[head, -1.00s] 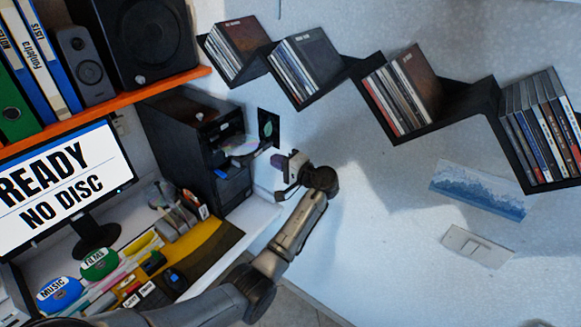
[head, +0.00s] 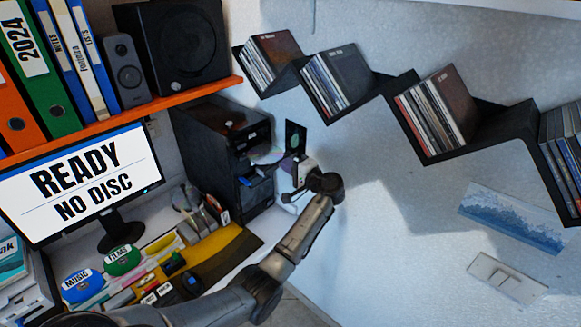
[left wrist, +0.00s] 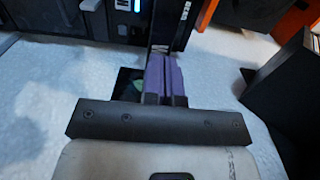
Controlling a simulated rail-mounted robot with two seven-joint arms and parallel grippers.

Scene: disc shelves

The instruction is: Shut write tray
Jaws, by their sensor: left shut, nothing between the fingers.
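The black computer tower (head: 212,150) stands on the desk below the orange shelf. A drive tray with a shiny disc (head: 268,156) sticks out from its front. My left gripper (head: 284,167) is shut and empty, close in front of the tower beside the tray's outer end. In the left wrist view its purple fingertips (left wrist: 166,75) are together, just below a dark upright piece with white lettering (left wrist: 182,24). I cannot tell whether they touch it, and the lettering is too small to read. My right gripper is not in view.
The monitor (head: 85,180) reads "READY NO DISC". A black card with a green leaf (head: 295,138) is behind the gripper, near the wall. A zigzag disc shelf (head: 425,150) hangs at the right. Desk items, including a yellow mat (head: 212,255), lie left of my arm.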

